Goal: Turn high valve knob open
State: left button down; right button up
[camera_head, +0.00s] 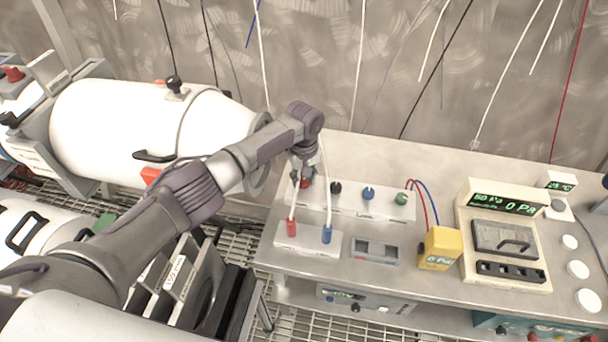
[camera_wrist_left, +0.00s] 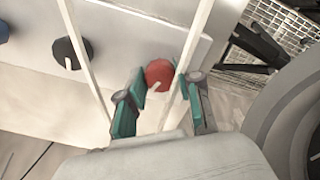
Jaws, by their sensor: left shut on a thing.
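My left gripper (camera_head: 302,172) reaches over the back left of the steel bench, at the left end of a white valve panel (camera_head: 350,206). Its fingers are shut on a red knob (camera_head: 308,183), mostly hidden behind the gripper there. In the left wrist view the red knob (camera_wrist_left: 158,73) sits between the two teal fingertips, and a pale pointer mark on it points down and slightly left. A black knob (camera_head: 336,188), a blue knob (camera_head: 368,193) and a green knob (camera_head: 401,198) follow to the right on the panel. My right gripper is not seen.
A white box with red and blue plugs (camera_head: 307,240) stands in front of the panel, with white cables rising past my gripper. A yellow meter (camera_head: 440,248) and a large pressure gauge unit (camera_head: 505,238) stand to the right. A white cylinder (camera_head: 150,125) lies left of the bench.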

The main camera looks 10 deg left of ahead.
pick_arm(q)
jog(key=m+p, duration=0.1)
jog(key=m, duration=0.9)
jog(key=shift+a+m, duration=0.1)
jog(key=shift+m, duration=1.8)
jog(key=c, duration=0.8)
grip_release()
jog(key=shift+o, duration=0.2)
